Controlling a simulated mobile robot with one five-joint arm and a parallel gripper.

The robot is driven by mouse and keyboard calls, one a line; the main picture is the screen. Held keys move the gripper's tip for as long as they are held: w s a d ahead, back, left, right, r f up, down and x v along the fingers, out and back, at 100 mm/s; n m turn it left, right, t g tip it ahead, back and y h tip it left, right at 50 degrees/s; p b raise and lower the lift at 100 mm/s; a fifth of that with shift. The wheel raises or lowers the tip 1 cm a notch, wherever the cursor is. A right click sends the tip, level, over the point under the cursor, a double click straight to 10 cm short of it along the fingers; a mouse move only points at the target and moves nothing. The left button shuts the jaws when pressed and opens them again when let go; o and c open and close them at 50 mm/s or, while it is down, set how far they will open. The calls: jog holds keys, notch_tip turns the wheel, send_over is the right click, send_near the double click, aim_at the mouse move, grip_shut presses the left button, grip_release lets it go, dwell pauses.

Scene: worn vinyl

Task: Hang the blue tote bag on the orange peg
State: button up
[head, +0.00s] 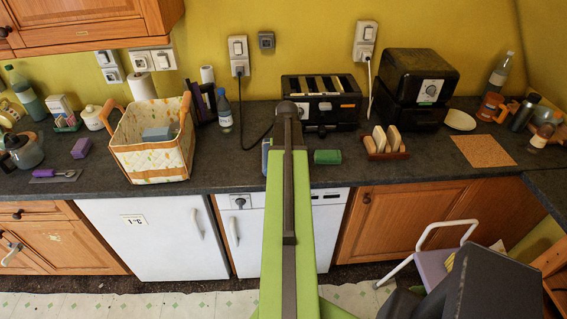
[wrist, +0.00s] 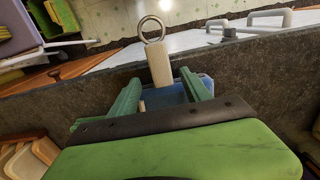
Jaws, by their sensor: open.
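My gripper (wrist: 160,82) is open in the wrist view, its two green fingers apart. A beige block with a metal ring at its end (wrist: 158,62) shows between the fingertips, with a blue thing (wrist: 202,84) behind and beside it. I cannot tell whether the fingers touch either. I cannot tell whether the blue is the tote bag. I make out no orange peg in either view.
A cork mat (head: 482,151) lies farther right.

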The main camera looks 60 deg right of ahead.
notch_tip(320, 180, down, 3)
jog(key=shift+f+b, duration=0.2)
jog(key=shift+b, duration=0.8)
jog(key=shift+r, duration=0.2)
jog(key=shift+c, duration=0.3)
grip_shut()
